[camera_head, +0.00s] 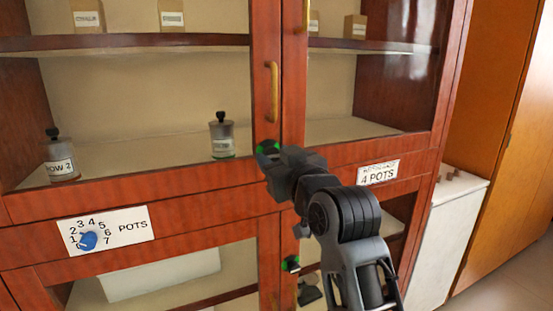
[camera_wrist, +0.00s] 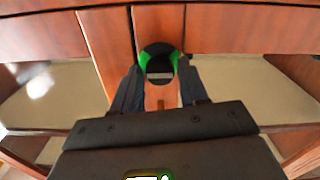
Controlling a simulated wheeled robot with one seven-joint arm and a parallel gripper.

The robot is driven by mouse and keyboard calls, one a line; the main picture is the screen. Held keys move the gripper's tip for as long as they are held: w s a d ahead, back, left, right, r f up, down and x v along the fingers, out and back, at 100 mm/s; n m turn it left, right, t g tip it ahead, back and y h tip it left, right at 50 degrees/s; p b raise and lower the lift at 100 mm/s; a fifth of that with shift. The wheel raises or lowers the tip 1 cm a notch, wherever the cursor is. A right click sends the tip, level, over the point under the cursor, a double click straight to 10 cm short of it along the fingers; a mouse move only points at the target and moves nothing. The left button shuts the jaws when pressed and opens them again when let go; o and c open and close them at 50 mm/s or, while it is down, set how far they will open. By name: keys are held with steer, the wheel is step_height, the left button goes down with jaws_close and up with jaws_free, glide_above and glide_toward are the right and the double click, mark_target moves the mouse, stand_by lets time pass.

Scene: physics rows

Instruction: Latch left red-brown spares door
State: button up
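The red-brown cabinet has a glazed left door (camera_head: 262,100) and a glazed right door (camera_head: 293,100); their inner frames stand side by side, looking closed. A round black and green latch knob (camera_head: 268,147) sits at the foot of the left door's inner frame. In the wrist view, the knob (camera_wrist: 160,60) lies straight ahead between my fingertips. My gripper (camera_head: 274,160) is right at the knob and hides part of it. Its dark fingers (camera_wrist: 160,75) are apart, one on each side of the knob. Whether they touch it is unclear.
Brass handles (camera_head: 273,92) stand above. A second green-marked latch (camera_head: 290,264) is on the lower doors. Jars (camera_head: 222,136) stand inside. A white counter (camera_head: 440,235) is right.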

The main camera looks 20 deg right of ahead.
steer(key=c, duration=0.7)
steer(key=shift+m, duration=0.4)
steer(key=m+p, duration=0.1)
steer(key=m, duration=0.2)
steer(key=shift+m, duration=0.3)
steer(key=m, duration=0.4)
steer(key=shift+m+p, duration=0.3)
steer(key=shift+p, duration=0.1)
steer(key=m, duration=0.4)
steer(key=shift+m, duration=2.5)
